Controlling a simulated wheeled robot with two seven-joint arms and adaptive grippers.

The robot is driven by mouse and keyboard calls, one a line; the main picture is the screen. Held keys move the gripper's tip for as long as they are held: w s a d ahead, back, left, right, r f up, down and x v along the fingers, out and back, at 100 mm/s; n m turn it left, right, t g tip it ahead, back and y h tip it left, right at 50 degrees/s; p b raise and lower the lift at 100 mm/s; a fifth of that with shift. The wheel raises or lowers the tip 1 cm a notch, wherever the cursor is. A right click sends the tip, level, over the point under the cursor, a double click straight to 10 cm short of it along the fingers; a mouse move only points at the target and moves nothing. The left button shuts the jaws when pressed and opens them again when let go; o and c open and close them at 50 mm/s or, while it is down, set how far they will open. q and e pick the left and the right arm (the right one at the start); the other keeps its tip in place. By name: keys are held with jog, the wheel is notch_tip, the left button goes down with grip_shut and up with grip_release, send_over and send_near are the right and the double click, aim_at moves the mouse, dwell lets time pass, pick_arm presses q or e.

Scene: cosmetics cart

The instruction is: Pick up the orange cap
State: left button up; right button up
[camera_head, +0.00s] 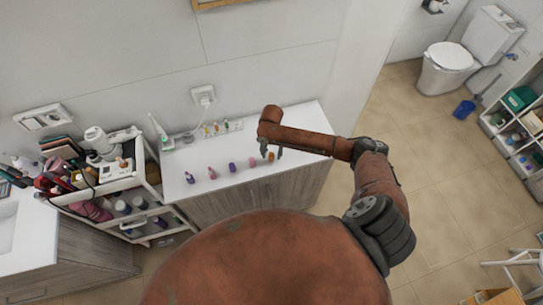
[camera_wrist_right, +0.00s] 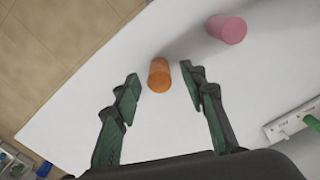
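The orange cap (camera_wrist_right: 159,75) stands on the white counter. It lies just beyond and between the fingertips of my right gripper (camera_wrist_right: 164,85) in the right wrist view. That gripper is open and nothing is between its pads. In the head view the cap (camera_head: 270,157) is near the counter's front edge, beside the right gripper (camera_head: 272,151), which hangs over it. My left gripper is not in view.
A pink cap (camera_wrist_right: 228,29) stands beside the orange one. Purple and pink bottles (camera_head: 232,167) continue the row to the left on the white counter (camera_head: 300,116). A white rack (camera_head: 222,128) with small items stands at the back. A loaded cart (camera_head: 110,185) is at left.

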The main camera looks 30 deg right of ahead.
jog(key=shift+f, duration=0.25)
jog(key=shift+c, duration=0.6)
jog(key=c, duration=0.7)
jog(key=shift+c, duration=0.2)
